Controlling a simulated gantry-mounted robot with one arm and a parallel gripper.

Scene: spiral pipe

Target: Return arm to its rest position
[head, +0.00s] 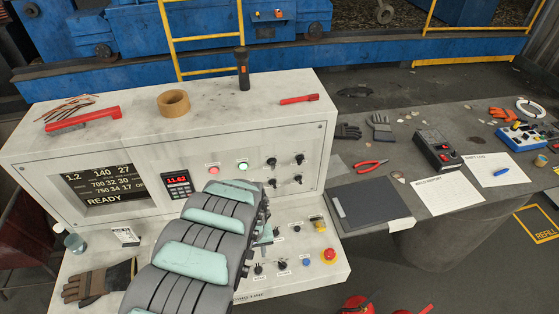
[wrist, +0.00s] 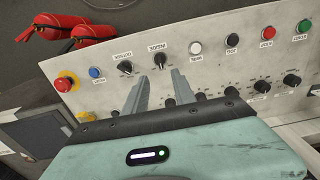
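My arm (head: 200,245) reaches up from the bottom of the head view, in front of the white control console (head: 230,105). My gripper (wrist: 160,84) shows in the wrist view with its two grey fingers apart and nothing seen between them. The fingers point toward the console's lower panel, below the black rotary knobs (wrist: 157,60). I cannot tell whether they touch the panel. In the head view the gripper is mostly hidden behind the arm.
A red emergency stop (head: 329,255) is right of my arm. A flashlight (head: 243,68), tape roll (head: 173,103) and red brush (head: 83,119) stand or lie on the console top. Gloves (head: 98,282) lie at the lower left. A cluttered grey table (head: 350,150) stands to the right.

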